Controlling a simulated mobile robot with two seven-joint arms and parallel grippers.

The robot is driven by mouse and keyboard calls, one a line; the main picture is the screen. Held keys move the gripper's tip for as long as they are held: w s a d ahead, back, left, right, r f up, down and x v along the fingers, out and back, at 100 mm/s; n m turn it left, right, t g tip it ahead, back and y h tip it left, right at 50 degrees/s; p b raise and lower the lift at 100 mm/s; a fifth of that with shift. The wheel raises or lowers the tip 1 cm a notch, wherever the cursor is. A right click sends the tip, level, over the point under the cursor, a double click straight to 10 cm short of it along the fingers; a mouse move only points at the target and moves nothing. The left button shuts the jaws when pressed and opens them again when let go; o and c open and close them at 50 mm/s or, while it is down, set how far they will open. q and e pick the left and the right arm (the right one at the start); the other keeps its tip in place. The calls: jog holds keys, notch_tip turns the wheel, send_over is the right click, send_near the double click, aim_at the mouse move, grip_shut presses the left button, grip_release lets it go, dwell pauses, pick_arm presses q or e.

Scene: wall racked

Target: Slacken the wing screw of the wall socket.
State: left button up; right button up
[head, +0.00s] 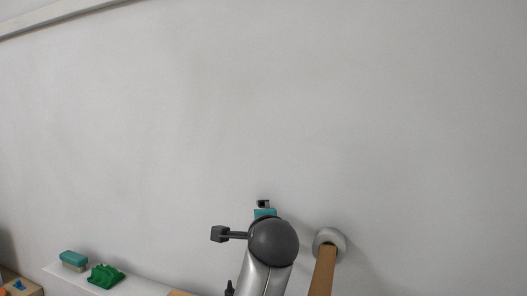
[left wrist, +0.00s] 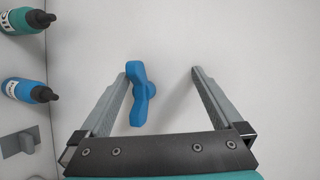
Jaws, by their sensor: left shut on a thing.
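The blue wing screw (left wrist: 139,95) shows in the left wrist view, against a pale surface. It lies between the fingers of my left gripper (left wrist: 160,78), close against the left finger, with a gap visible toward the right finger. The left gripper is shut on it. In the head view my left arm's dark round joint hides most of this gripper and the wing screw. A grey round fitting (head: 330,237) with a wooden bar (head: 322,272) is on the wall to the right of my arm; I cannot tell if it is the wall socket. My right gripper is not in view.
The upper wall is clear.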

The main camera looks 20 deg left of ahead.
pick_arm(q)
jog(key=r+t, duration=0.1)
jog(key=r, duration=0.5)
jog(key=r+t, duration=0.1)
jog(key=r, duration=0.5)
jog(key=r+t, duration=0.1)
jog(key=r, duration=0.4)
jog(key=shift+s+d+r+n, duration=0.25)
jog(key=shift+d+r+n, duration=0.05)
jog(key=shift+d+r, duration=0.1)
jog(key=f+g, duration=0.1)
jog(key=f, duration=0.4)
jog(key=f+g, duration=0.1)
jog(key=f, duration=0.5)
jog(key=f+g, duration=0.1)
jog(key=f, duration=0.5)
jog(key=shift+w+a+m, duration=0.1)
jog(key=shift+w+m, duration=0.15)
jog(key=shift+m, duration=0.15)
